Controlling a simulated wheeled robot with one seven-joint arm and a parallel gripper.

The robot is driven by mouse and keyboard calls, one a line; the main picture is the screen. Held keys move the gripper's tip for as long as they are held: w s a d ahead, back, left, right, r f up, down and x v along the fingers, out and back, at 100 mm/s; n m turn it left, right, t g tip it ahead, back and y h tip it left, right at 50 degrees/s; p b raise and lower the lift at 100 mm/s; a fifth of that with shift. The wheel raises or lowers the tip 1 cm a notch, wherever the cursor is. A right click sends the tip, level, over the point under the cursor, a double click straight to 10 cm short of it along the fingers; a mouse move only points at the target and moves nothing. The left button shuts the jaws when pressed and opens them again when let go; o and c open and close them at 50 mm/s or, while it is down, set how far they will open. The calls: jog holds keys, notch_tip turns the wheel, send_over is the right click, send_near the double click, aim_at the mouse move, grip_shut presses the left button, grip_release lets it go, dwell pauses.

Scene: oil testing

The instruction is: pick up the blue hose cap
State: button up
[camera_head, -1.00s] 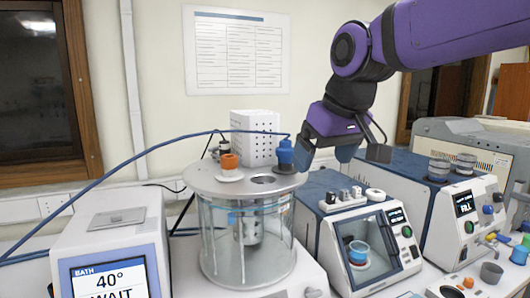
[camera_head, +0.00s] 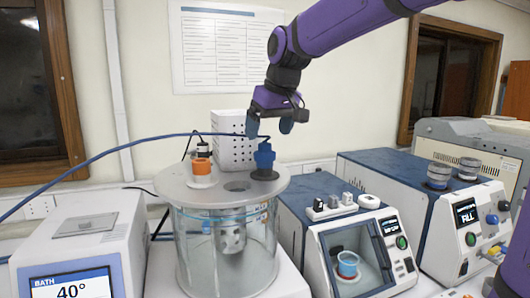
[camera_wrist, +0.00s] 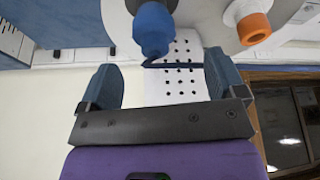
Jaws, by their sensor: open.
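The blue hose cap (camera_head: 264,157) stands upright on the round grey lid (camera_head: 215,192) of the glass bath, right of the lid's open hole. A blue hose runs to it from the left. In the wrist view the cap (camera_wrist: 153,28) is at the top centre, beyond the fingertips and roughly in line with the gap between them. My gripper (camera_head: 269,128) is open and empty just above the cap, with its fingers pointing down. The wrist view shows both blue fingers of my gripper (camera_wrist: 160,65) spread wide, with nothing between them.
An orange cap (camera_head: 201,166) on a white base stands left on the same lid. A white perforated box (camera_head: 232,138) is behind the lid. A flash-point-like unit (camera_head: 345,240) with a blue housing stands at right, and the bath control box (camera_head: 75,250) at left.

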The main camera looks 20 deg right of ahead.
aim_at(267, 144)
jog(key=shift+w+d+x, duration=0.1)
jog(key=shift+d+x, duration=0.05)
jog(key=shift+x, duration=1.45)
jog(key=shift+w+d+x, duration=0.1)
jog(key=shift+d+x, duration=0.05)
jog(key=shift+x, duration=1.4)
jog(key=shift+c, duration=0.4)
jog(key=c, duration=0.9)
